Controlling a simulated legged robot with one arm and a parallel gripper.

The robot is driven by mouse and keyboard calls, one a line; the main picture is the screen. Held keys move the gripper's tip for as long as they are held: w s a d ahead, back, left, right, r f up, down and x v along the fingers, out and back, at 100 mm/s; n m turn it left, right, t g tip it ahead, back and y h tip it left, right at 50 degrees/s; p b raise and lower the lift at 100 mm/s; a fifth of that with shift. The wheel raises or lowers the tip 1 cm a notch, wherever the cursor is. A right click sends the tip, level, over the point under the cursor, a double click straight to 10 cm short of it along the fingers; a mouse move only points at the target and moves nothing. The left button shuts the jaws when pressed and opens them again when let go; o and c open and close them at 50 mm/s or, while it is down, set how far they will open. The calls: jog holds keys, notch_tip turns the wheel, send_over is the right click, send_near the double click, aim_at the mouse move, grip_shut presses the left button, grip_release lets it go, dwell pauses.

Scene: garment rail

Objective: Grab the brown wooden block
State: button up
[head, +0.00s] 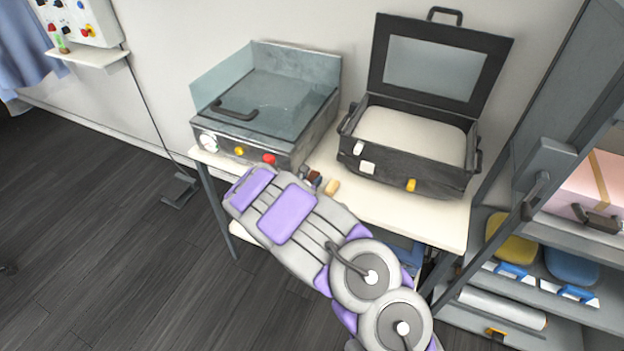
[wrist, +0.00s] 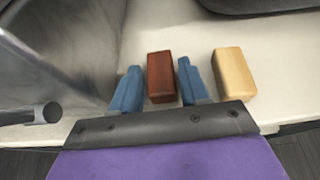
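The brown wooden block (wrist: 161,77) is reddish-brown and stands on the pale table top in the wrist view. My gripper (wrist: 157,82) has its two blue fingers apart, one on each side of the brown block. A gap shows between the left finger and the block; the right finger is closer to it. A light tan wooden block (wrist: 234,72) sits just right of the right finger. In the head view the brown block (head: 315,179) is small and partly hidden by my arm, beside the tan block (head: 332,187).
A grey metal appliance (head: 240,140) with a glass cover stands left of the blocks. An open black case (head: 400,166) stands on the table (head: 420,215) to the right. Grey shelves (head: 580,235) stand farther right. The table's front edge is close to the blocks.

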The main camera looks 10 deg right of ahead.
jog(key=c, duration=0.7)
jog(key=shift+r, duration=0.1)
